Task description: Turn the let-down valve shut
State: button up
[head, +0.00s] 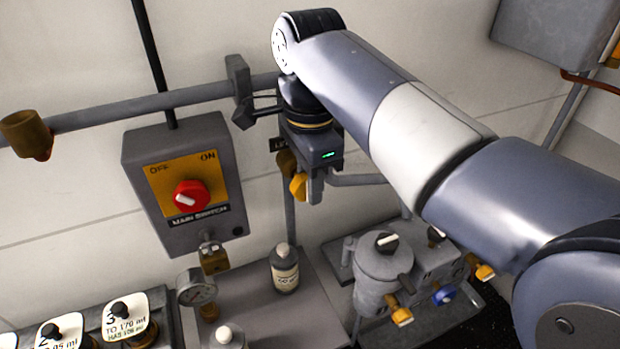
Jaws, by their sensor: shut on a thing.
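The let-down valve (286,162) appears to be the brass fitting on the thin vertical pipe, right of the switch box. A dark label (277,144) beside it starts with "L"; the rest is hidden behind my gripper. Its yellow handle (298,186) points roughly downward. My gripper (308,188) reaches down in front of the pipe and is shut on this handle. My wrist and fingers hide part of the valve and the far side of the handle, so its exact angle is hard to read.
A main switch box (180,225) with a red knob is on the wall at left. A horizontal pipe (150,105) crosses the wall.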

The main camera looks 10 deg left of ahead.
jog(key=c, duration=0.3)
jog(key=shift+p, duration=0.3)
jog(key=y+p, duration=0.1)
jog(key=g+y+p, duration=0.1)
jog(key=shift+w+d+g+y, duration=0.1)
jog(key=shift+d+g+y, duration=0.1)
jog(key=shift+g+y, duration=0.15)
jog(key=g+y+p, duration=0.1)
jog(key=y+p, duration=0.1)
jog(key=g+y+p, duration=0.2)
jog(key=shift+w+f+y+p, duration=0.1)
jog(key=shift+f+y+p, duration=0.1)
jog(key=shift+y+p, duration=0.1)
jog(key=g+y+p, duration=0.1)
jog(key=y, duration=0.1)
jog(key=g+y+p, duration=0.1)
jog(key=y, duration=0.1)
jog(key=shift+f+p, duration=0.3)
jog(key=g+y, duration=0.1)
jog(key=y, duration=0.1)
jog(key=g+y+p, duration=0.1)
jog(key=y, duration=0.1)
jog(key=shift+f+g, duration=0.25)
jog(key=shift+f, duration=0.05)
